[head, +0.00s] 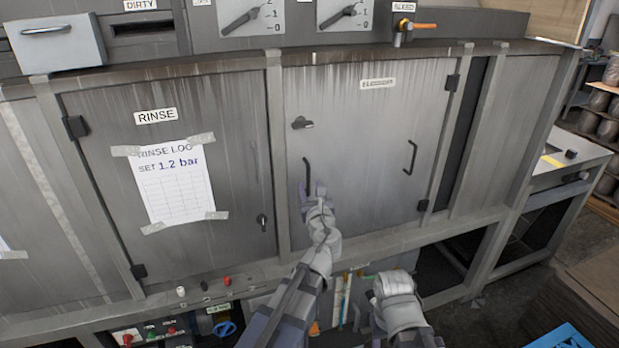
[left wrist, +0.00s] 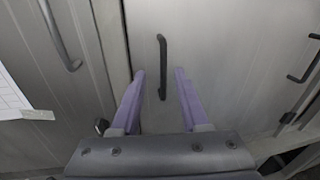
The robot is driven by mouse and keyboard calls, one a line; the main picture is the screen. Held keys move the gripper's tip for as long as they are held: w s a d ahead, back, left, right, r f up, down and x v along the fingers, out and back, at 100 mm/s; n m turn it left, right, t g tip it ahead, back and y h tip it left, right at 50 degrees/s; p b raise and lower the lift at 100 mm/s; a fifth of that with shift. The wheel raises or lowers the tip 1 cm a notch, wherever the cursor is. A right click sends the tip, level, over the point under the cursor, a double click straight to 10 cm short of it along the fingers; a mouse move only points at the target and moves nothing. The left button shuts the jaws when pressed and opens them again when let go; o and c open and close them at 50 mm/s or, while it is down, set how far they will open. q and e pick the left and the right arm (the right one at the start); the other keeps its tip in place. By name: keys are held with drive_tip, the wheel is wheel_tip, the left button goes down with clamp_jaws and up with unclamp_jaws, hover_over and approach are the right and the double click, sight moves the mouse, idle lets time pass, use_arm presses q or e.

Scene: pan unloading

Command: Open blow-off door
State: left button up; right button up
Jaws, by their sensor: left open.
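The grey metal door (head: 350,120) right of the RINSE door is closed, with a smeared label (head: 377,83) I cannot read surely. A dark bar handle (head: 307,176) stands upright near its left edge. My left gripper (head: 311,188) is open at the left handle's lower part. In the left wrist view the handle (left wrist: 162,65) shows between the purple fingers (left wrist: 160,74), not gripped. My right gripper (head: 376,296) is low at the right, its fingers mostly hidden.
The RINSE door (head: 235,120) with a taped paper log (head: 171,183) is closed at the left, beyond a frame post (head: 274,130). Hinges (head: 452,82) show on the grey door's right edge. A ledge with knobs (head: 227,281) runs below the doors. A side bench (head: 560,160) stands right.

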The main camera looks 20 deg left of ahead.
sight(309, 173)
use_arm(q)
drive_tip(key=shift+w+d+r+m, duration=0.15)
drive_tip(key=shift+w+r+m, duration=0.1)
drive_tip(key=shift+m, duration=0.45)
drive_tip(key=x, duration=0.7)
drive_tip(key=shift+w, duration=0.4)
drive_tip(key=shift+c, duration=0.4)
clamp_jaws()
